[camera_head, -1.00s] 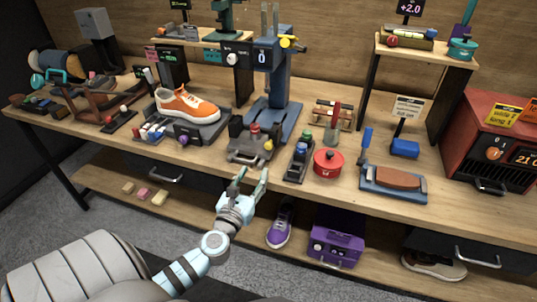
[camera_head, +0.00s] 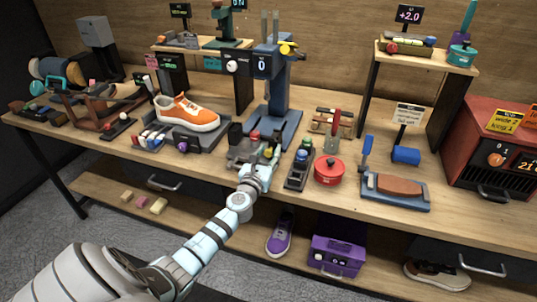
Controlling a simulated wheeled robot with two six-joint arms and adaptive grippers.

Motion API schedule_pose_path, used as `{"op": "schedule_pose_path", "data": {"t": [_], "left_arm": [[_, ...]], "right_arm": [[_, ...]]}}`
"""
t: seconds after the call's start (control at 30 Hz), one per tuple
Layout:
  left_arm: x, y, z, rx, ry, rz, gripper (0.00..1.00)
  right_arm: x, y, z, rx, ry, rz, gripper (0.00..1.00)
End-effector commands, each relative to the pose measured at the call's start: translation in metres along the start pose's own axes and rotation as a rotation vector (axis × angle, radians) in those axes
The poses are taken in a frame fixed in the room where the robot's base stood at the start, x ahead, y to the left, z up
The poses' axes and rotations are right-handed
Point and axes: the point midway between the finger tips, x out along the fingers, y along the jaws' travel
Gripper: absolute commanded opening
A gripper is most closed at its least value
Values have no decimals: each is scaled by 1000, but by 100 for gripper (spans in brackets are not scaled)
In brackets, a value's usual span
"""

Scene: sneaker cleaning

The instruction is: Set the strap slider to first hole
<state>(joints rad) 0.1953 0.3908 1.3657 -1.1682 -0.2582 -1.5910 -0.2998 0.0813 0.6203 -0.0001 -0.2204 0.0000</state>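A grey device (camera_head: 241,150) with a red knob (camera_head: 255,135) and a yellow knob stands at the front middle of the bench. I cannot tell for sure which part here is the strap slider, and no row of holes is readable at this size. My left gripper (camera_head: 264,164) is at the front right of this grey device and covers part of it. Its pale fingers overlap the device, so I cannot tell whether they are open, or whether they touch anything. My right gripper is not in view.
A small black stand with blue tops (camera_head: 299,168) and a red round pot (camera_head: 328,170) stand close to the right of the gripper. A blue press (camera_head: 284,125) rises behind. An orange sneaker (camera_head: 187,112) sits to the left. The bench's front edge (camera_head: 205,167) runs below.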

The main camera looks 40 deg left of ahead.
Motion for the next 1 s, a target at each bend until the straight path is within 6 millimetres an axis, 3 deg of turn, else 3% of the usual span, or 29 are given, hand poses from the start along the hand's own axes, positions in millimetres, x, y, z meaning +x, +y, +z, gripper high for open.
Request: {"op": "schedule_pose_path", "data": {"t": [0.03,0.2,0.47,0.7,0.97,1.0], "left_arm": [[0,0,0,0,0,0,23],[0,0,0,0,0,0,0],[0,-3,0,-1,0,0,0],[0,-33,0,-2,1,-1,0],[0,-37,0,-2,0,-6,0],[0,-37,0,-2,0,-6,26]], "right_arm": [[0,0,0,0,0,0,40],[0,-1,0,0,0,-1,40],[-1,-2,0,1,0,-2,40],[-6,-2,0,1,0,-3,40],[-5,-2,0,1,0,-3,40],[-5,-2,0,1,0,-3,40]]}}
